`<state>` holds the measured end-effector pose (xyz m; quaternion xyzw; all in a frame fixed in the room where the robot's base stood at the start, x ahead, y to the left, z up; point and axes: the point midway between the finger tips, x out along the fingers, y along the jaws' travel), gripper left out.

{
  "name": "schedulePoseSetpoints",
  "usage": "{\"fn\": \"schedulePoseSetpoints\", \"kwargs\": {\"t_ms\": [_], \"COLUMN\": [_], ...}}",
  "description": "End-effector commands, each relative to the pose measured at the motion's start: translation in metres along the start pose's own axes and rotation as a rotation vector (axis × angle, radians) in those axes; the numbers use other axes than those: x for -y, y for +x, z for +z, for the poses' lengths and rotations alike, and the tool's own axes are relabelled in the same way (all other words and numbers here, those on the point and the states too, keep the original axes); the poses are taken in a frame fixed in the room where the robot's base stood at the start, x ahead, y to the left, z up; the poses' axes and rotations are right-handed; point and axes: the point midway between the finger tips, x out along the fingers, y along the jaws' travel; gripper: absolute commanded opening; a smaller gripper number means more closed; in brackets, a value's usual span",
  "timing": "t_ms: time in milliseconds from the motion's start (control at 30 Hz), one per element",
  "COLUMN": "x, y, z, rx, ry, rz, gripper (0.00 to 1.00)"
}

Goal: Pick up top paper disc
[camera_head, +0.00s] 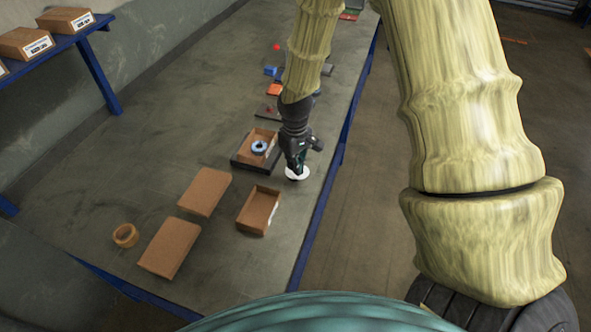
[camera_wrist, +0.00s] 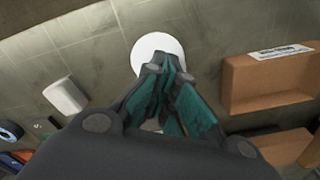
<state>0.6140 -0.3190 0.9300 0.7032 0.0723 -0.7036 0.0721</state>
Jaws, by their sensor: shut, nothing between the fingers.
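A white round paper disc (camera_head: 299,175) lies on the table near its right edge in the head view. It also shows in the wrist view (camera_wrist: 153,47) at top centre, partly covered by the fingers. I cannot tell whether it is one disc or several stacked. My gripper (camera_head: 297,167) points down over the disc, its teal-padded fingers closed together. In the wrist view my gripper's fingertips (camera_wrist: 165,62) overlap the disc's near part. Nothing shows between them, and I cannot tell whether they touch the disc.
An open cardboard box (camera_head: 258,210) stands nearby on the table (camera_head: 105,195). A dark tray holds a box with a blue-grey ring (camera_head: 259,147). Flat cartons (camera_head: 205,191) and a tape roll (camera_head: 125,235) lie left. A small white block (camera_wrist: 65,95) is in the wrist view.

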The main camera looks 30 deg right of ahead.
Motion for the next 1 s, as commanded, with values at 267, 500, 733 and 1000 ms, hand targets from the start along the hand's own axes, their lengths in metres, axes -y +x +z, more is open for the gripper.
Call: {"fn": "schedulePoseSetpoints", "kwargs": {"t_ms": [267,500,733,1000], "x": [0.000,0.000,0.000,0.000], "y": [-0.022,-0.044,-0.060,-0.060], "z": [0.000,0.000,0.000,0.000], "rx": [-0.001,-0.001,0.000,0.000], "ry": [0.001,0.001,0.000,0.000], "rz": [0.000,0.000,0.000,0.000], "gripper": [0.00,0.00,0.00,0.04]}}
